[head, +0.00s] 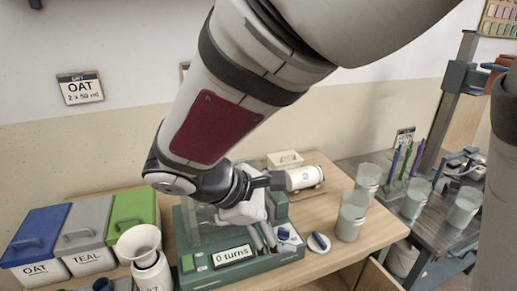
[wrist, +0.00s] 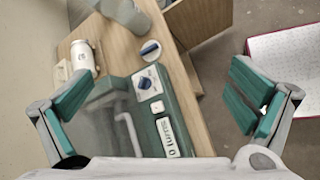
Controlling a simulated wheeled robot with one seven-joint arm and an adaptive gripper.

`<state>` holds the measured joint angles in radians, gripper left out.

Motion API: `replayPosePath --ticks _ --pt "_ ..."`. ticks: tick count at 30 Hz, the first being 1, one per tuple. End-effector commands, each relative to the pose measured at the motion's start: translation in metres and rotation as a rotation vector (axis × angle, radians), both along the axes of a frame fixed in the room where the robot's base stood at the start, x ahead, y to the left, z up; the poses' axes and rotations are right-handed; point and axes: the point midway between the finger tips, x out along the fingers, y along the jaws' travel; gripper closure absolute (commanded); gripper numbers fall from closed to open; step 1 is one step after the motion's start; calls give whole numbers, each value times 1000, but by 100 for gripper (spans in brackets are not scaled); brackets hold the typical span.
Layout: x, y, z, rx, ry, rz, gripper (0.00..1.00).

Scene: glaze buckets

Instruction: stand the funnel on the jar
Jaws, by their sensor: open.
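A white funnel (head: 138,241) is upright, wide mouth up, at the lower left of the head view. It appears to stand on a white jar (head: 155,277) with dark figures on its side; the jar's lower part is cut off by the frame edge. My gripper (wrist: 158,95) is open and empty in the wrist view, its green-padded fingers wide apart above the green machine (wrist: 165,110). In the head view my gripper is over that machine, right of the funnel and apart from it. The wrist view shows neither funnel nor this jar.
Blue, grey and green lidded bins (head: 85,237) stand left of the funnel. A white labelled container (head: 303,178) is behind the machine. Pale beakers (head: 351,216) stand to the right. A small round blue-and-white item (head: 318,242) lies beside the machine.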

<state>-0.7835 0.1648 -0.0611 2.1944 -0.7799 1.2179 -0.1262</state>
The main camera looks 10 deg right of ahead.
Motion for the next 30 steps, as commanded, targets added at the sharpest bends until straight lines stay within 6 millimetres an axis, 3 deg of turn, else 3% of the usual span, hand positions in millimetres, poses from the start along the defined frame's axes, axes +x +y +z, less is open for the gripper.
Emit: replayPosePath --ticks 1,6,12,21,30 --pt "-9 -20 9 79 -21 -89 0" --pt "-47 -63 27 340 -98 -366 0" --pt "-90 -90 45 638 -247 -665 0" --pt "-129 -99 66 983 -501 -974 0" --pt "-135 -99 71 1063 -569 -1037 0"
